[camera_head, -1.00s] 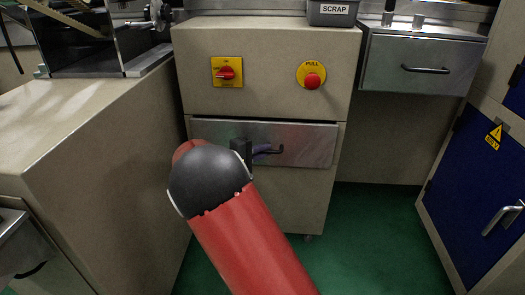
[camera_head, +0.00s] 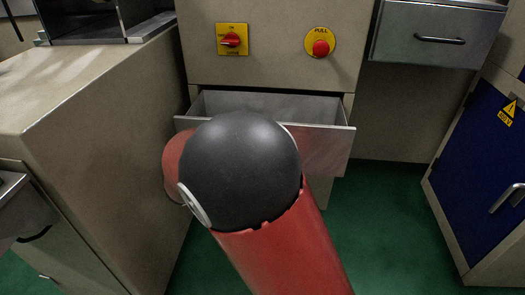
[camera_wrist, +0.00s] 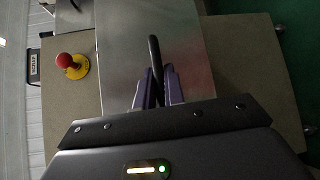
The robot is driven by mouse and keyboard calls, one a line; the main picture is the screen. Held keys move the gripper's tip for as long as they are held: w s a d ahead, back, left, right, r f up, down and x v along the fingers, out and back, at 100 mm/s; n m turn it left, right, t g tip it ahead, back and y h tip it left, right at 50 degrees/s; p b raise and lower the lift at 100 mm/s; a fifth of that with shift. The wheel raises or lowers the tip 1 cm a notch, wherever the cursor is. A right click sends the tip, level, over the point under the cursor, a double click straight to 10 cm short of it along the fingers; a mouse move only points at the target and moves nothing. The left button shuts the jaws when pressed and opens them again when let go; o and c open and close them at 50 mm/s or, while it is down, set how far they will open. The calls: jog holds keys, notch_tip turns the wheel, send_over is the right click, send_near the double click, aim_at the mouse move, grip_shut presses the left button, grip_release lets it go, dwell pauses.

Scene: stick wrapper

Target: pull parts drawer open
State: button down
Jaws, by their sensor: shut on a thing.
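The parts drawer (camera_head: 325,148) is a grey metal drawer in the beige cabinet, under the red switches. It stands partly open, and the part of its inside that shows looks empty. In the wrist view its metal front (camera_wrist: 190,50) fills the middle. Its dark bar handle (camera_wrist: 154,52) lies between the two purple fingers of my gripper (camera_wrist: 159,85), which is shut on it. In the head view my red and black arm hides the gripper, the handle and the drawer's lower left front.
A red rotary switch (camera_head: 231,40) and a red pull button (camera_head: 320,47) sit on the cabinet above. Another closed drawer (camera_head: 438,38) is at upper right. A blue cabinet door (camera_head: 485,165) stands at right, a beige bench (camera_head: 90,120) at left. Green floor (camera_head: 385,225) is clear at right.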

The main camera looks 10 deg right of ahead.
jog(key=shift+s, duration=0.1)
jog(key=c, duration=1.8)
grip_release()
jog(key=shift+a, duration=0.15)
jog(key=p+v, duration=0.1)
jog(key=v, duration=0.6)
jog(key=shift+s+a+r, duration=0.1)
jog(key=shift+s+a, duration=0.1)
jog(key=shift+a, duration=0.05)
jog(key=shift+d, duration=0.1)
